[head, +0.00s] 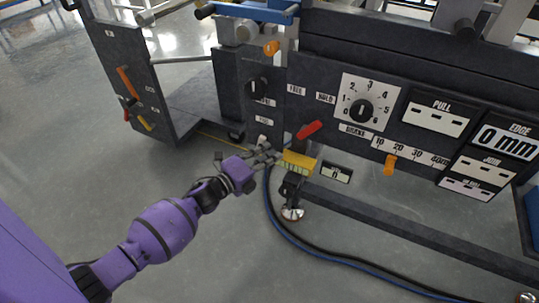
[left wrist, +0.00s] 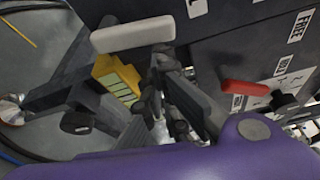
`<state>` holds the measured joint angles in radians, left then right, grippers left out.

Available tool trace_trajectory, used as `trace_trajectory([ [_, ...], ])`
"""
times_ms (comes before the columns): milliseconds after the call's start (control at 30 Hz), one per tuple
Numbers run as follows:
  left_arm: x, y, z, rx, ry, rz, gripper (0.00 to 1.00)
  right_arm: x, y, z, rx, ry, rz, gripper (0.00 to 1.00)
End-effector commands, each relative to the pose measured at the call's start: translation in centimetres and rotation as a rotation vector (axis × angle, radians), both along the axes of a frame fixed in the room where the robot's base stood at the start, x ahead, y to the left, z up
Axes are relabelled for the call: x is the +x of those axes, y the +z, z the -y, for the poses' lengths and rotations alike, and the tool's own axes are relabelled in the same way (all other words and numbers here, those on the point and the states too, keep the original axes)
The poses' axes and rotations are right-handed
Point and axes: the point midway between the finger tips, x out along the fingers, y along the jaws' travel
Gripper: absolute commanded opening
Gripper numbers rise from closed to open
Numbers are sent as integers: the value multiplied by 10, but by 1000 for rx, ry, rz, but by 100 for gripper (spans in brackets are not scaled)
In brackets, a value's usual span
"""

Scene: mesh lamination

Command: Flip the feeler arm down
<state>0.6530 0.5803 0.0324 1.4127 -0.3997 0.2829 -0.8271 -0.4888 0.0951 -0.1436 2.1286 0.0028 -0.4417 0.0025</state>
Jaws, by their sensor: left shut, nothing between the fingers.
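A red lever (head: 309,130) stands out from the dark machine front, tilted up to the right. It also shows in the left wrist view (left wrist: 245,87). A yellow block with pale green segments (head: 297,162) sits just below it, and shows in the left wrist view (left wrist: 103,69). A pale rounded bar (left wrist: 132,34) lies beside the block in the left wrist view. I cannot tell which part is the feeler arm. My left gripper (head: 267,153) is shut and empty, close to the left of the yellow block; whether it touches is unclear. My right gripper is not in view.
A black dial (head: 361,111), a black knob (head: 257,88) and an orange pointer (head: 390,165) are on the machine front. Below the block is a metal foot (head: 292,213), with a dark blue hose (head: 330,257) along the floor. The floor at lower left is clear around my arm.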

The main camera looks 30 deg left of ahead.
Motion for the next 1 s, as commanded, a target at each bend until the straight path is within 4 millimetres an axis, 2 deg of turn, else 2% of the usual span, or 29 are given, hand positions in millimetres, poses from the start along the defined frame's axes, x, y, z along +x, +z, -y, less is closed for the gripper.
trace_trajectory([
  [600,0,16,-20,-406,3,14,0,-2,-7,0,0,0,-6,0],
  [1000,-1,21,-28,-551,1,20,0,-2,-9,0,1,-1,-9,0],
])
